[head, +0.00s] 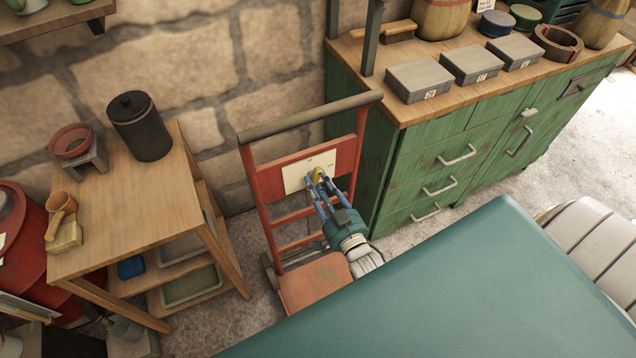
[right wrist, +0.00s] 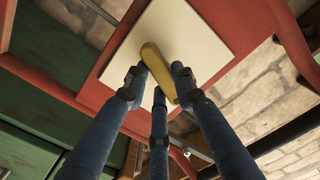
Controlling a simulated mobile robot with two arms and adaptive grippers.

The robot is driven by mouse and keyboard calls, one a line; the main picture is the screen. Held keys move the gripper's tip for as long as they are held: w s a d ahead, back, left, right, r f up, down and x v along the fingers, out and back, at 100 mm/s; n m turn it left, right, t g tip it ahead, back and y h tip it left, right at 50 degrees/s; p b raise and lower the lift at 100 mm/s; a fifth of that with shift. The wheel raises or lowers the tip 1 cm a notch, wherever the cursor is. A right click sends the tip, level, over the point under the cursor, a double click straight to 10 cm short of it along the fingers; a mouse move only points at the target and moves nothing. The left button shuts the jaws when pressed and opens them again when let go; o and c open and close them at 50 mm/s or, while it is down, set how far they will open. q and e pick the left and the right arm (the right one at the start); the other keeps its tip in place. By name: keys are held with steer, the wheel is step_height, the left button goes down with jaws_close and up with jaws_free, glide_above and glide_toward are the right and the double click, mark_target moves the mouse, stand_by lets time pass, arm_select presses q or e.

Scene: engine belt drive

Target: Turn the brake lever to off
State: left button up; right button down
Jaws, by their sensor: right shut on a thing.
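The brake lever (head: 317,174) is a small yellow handle on a cream plate (head: 296,178), which is fixed to a red hand truck (head: 268,184). My right gripper (head: 318,180) reaches up to the plate with its blue fingers shut around the lever. In the right wrist view the yellow lever (right wrist: 158,72) lies slanted between the fingertips, against the cream plate (right wrist: 185,30). The markings on the plate are too small to read. My left gripper is not in view.
A wooden table (head: 140,215) with a dark canister (head: 141,128) stands left of the hand truck. A green cabinet (head: 420,165) with several grey boxes on top stands close on the right. A stone wall (head: 215,65) is behind.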

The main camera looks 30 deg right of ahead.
steer(key=shift+n, duration=2.1)
steer(key=c, duration=1.4)
jaws_free()
steer(key=shift+c, duration=0.2)
steer(key=shift+s, duration=0.1)
steer(key=s, duration=1.2)
steer(key=shift+a, duration=0.3)
